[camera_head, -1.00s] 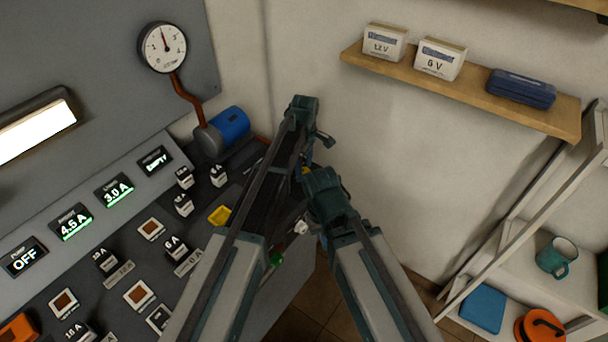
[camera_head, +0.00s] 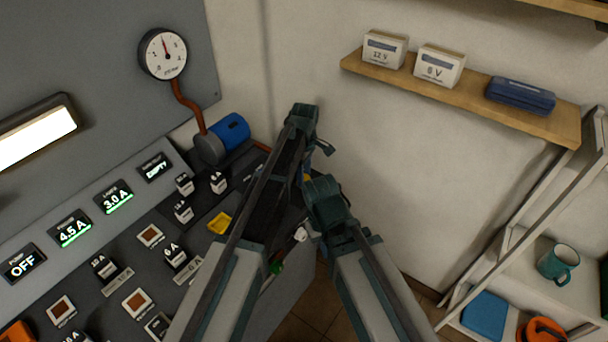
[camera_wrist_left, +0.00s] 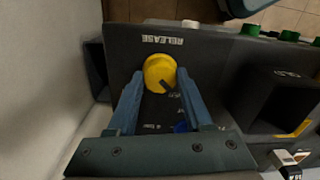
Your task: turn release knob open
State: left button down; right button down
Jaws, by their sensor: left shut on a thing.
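The yellow release knob (camera_wrist_left: 160,74) sits on a dark panel beside the printed word RELEASE, which reads upside down in the left wrist view. My left gripper (camera_wrist_left: 161,84) has one blue finger on each side of the knob and is shut on it. A dark pointer mark on the knob slants toward the lower right of that view. Small white markings lie around it, partly hidden by the fingers. In the head view my arms hide most of the knob's area.
The sloped console at left carries displays reading OFF (camera_head: 23,263), 4.5 A, 3.0 A and EMPTY (camera_head: 155,167). A gauge (camera_head: 163,53) connects by a red pipe to a blue cylinder (camera_head: 231,130). A wall stands close beside the knob panel. A shelf (camera_head: 470,97) holds boxes.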

pick_arm(q)
jog(key=m, duration=0.8)
jog(key=shift+m, duration=0.3)
jog(key=m, duration=0.4)
jog(key=shift+m, duration=0.3)
jog(key=shift+m+t, duration=0.3)
jog(key=shift+m, duration=1.9)
jog(key=shift+c, duration=1.5)
grip_release()
